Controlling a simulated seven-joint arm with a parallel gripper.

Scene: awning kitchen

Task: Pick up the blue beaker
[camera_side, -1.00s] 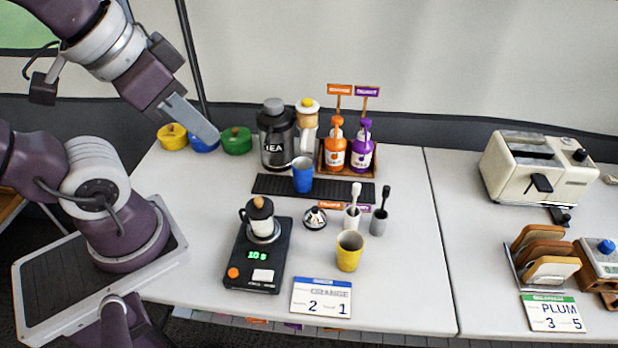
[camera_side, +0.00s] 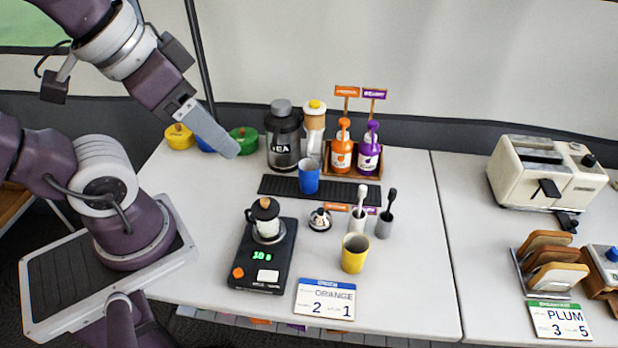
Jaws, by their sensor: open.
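The blue beaker (camera_side: 308,177) is a small blue cup standing upright on a black ridged drip mat (camera_side: 275,187) in the middle of the table. My gripper (camera_side: 228,148) is at the upper left, above the table and apart from the beaker, pointing down and right. It is open and empty. From this side its fingers overlap, so the gap between them is hidden.
A tea canister (camera_side: 283,140), a cork-coloured jar (camera_side: 313,128) and pump bottles (camera_side: 341,152) stand behind the beaker. In front are a scale with a small pot (camera_side: 265,220), a steel bell (camera_side: 320,219), brush cups (camera_side: 384,224) and a yellow cup (camera_side: 354,254). Lidded pots (camera_side: 243,141) stand behind my gripper.

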